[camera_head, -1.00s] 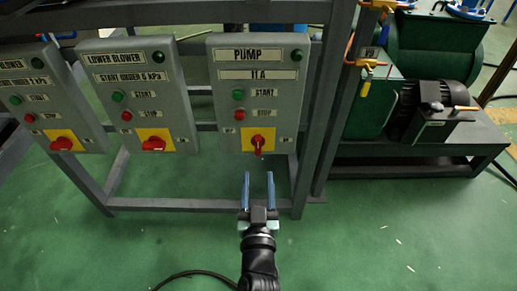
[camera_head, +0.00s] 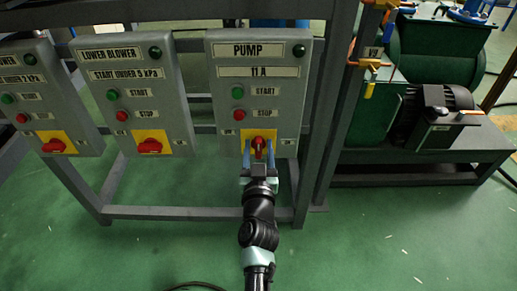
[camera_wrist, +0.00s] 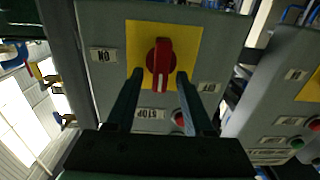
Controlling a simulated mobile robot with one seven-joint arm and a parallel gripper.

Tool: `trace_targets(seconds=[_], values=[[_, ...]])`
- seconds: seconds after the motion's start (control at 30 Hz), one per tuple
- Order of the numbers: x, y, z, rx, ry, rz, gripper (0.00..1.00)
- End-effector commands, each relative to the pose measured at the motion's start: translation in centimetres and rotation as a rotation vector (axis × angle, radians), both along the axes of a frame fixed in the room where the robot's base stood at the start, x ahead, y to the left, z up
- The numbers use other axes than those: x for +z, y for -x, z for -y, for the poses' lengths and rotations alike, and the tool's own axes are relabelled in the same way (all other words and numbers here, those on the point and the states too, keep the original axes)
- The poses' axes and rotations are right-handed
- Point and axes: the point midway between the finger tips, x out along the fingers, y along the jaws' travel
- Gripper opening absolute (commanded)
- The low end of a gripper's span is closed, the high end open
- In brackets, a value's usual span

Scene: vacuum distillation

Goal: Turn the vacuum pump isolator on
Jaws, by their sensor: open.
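The pump control box (camera_head: 228,88) is a grey panel labelled PUMP and 11 A, hung on the grey frame. Its isolator is a red rotary knob (camera_head: 258,146) on a yellow plate, at the bottom of the panel. My gripper (camera_head: 260,152) is open in front of the knob, one finger to each side. In the wrist view the red knob (camera_wrist: 159,64) stands between and just beyond the fingertips (camera_wrist: 157,75). Its handle lies roughly along the fingers, and an ON label (camera_wrist: 103,55) is beside the plate. I cannot tell whether the fingers touch it.
The lower blower box (camera_head: 137,90) and another similar box (camera_head: 40,95) hang to the left, each with a red knob. A grey frame post (camera_head: 320,120) stands close on the right. A green machine with a black motor (camera_head: 437,110) is further right.

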Motion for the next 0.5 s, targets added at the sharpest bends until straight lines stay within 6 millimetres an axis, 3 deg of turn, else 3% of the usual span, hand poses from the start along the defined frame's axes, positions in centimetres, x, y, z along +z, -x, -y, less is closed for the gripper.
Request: trace_targets(seconds=[0.1,0.4,0.5], values=[[0.02,0.01,0.00,0.000,0.000,0.000,0.51],[0.03,0.03,0.00,0.000,0.000,0.001,0.00],[0.03,0.03,0.00,0.000,0.000,0.001,0.00]])
